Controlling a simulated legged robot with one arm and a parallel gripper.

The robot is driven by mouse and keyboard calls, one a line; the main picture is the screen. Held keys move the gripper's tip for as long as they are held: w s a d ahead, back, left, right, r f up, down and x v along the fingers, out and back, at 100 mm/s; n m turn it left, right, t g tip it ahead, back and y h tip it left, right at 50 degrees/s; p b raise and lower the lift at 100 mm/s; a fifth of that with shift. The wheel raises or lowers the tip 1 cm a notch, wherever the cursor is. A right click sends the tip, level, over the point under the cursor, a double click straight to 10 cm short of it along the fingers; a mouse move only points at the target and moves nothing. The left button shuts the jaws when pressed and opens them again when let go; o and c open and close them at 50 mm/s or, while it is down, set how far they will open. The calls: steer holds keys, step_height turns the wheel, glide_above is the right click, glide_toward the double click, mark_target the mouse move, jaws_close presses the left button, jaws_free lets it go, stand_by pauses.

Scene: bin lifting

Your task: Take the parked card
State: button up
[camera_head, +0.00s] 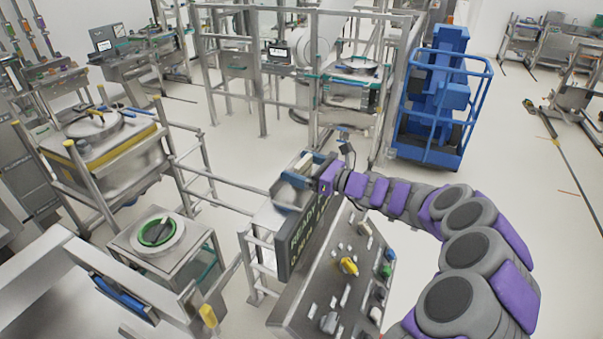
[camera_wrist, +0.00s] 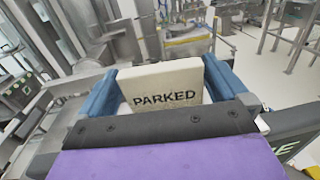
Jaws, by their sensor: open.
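The parked card (camera_wrist: 166,84) is a cream block with "PARKED" in dark letters, upright and facing me in the wrist view. My gripper (camera_wrist: 165,98) is open, with a blue finger on each side of the card. The card's lower edge is hidden behind the dark front edge of my gripper. I cannot tell whether either finger touches it. The card's lettering cannot be read there.
The tilted control console (camera_head: 312,300) with a yellow knob and several buttons stands below my arm, its dark display (camera_head: 308,228) close to my gripper. A metal stand with a green ring (camera_head: 157,232) is at left. A blue lift (camera_head: 440,100) stands behind.

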steer(key=shift+w+a, duration=0.1)
steer(key=shift+a, duration=0.15)
steer(key=shift+d+r, duration=0.1)
steer(key=shift+d, duration=0.5)
steer(key=shift+c, duration=0.4)
steer(key=shift+d, duration=0.25)
steer(key=c, duration=0.3)
steer(key=shift+c, duration=0.7)
steer(key=shift+a, duration=0.6)
steer(key=c, duration=0.4)
